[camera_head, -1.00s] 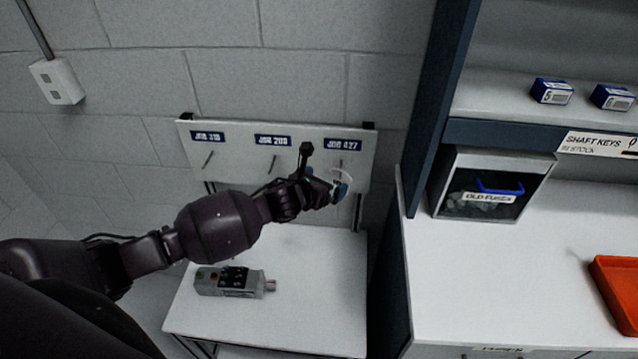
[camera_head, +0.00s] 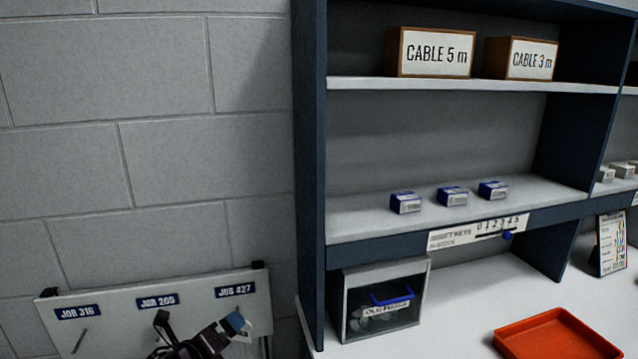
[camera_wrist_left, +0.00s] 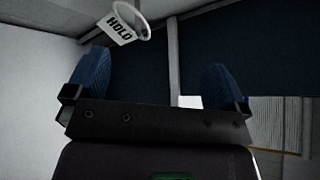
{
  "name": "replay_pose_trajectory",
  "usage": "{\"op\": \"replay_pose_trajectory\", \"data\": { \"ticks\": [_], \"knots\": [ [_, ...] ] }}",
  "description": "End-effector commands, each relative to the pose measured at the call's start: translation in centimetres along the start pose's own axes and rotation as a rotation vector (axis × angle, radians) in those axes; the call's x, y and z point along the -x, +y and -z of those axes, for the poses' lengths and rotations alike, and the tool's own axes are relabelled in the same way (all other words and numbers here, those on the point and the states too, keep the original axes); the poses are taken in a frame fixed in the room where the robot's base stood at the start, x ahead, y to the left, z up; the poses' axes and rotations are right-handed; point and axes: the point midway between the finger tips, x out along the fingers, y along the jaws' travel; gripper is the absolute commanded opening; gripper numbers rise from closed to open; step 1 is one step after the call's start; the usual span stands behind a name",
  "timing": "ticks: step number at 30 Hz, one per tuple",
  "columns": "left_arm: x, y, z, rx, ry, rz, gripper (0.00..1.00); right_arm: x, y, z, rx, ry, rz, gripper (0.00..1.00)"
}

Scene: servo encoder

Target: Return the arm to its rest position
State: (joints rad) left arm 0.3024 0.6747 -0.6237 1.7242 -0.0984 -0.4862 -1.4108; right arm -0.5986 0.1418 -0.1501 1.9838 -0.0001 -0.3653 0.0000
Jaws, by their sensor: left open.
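My left arm enters at the bottom of the head view, and its gripper (camera_head: 238,325) is in front of the job board (camera_head: 190,305), below the JOB 427 label (camera_head: 235,291). In the left wrist view its two blue fingers (camera_wrist_left: 155,85) stand wide apart with nothing between them. A white tag reading HOLD (camera_wrist_left: 122,30), with a white ring, hangs beyond the fingertips, apart from them. Most of the left arm is below the head view's frame. My right gripper does not show.
A blue-framed shelf unit (camera_head: 312,150) stands just right of the board. Its bench holds a clear-fronted box (camera_head: 340,300) and an orange tray (camera_head: 555,335). Small blue-and-white boxes (camera_head: 452,196) sit on the shelf, with cable boxes (camera_head: 436,52) above. The wall (camera_head: 150,170) above the board is bare.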

Motion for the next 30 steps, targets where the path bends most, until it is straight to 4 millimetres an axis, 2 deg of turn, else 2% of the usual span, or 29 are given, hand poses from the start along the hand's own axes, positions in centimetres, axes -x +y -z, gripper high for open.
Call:
{"op": "replay_pose_trajectory", "data": {
  "ticks": [3,7,14,17,21,25,30],
  "knots": [
    [0.3,-1.4,-0.1,0.252,-0.003,0.038,1.0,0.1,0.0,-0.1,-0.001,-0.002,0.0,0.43],
    [1.1,-2.1,0.6,0.56,0.007,0.07,1.0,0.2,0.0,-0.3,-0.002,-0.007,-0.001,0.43],
    [3.5,-1.6,2.7,1.15,0.023,0.098,1.0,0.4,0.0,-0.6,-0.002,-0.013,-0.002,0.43],
    [5.2,-0.5,4.1,1.433,0.018,0.098,1.0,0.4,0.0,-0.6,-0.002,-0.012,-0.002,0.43],
    [8.2,2.2,6.1,1.805,-0.026,0.092,1.0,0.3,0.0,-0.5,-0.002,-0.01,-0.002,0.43],
    [11.4,5.2,8.1,2.044,-0.1,0.078,1.0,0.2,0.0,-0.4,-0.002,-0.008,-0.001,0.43],
    [16.1,9.6,11.0,2.194,-0.238,0.032,1.0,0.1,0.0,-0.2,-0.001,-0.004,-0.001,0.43]
  ]
}}
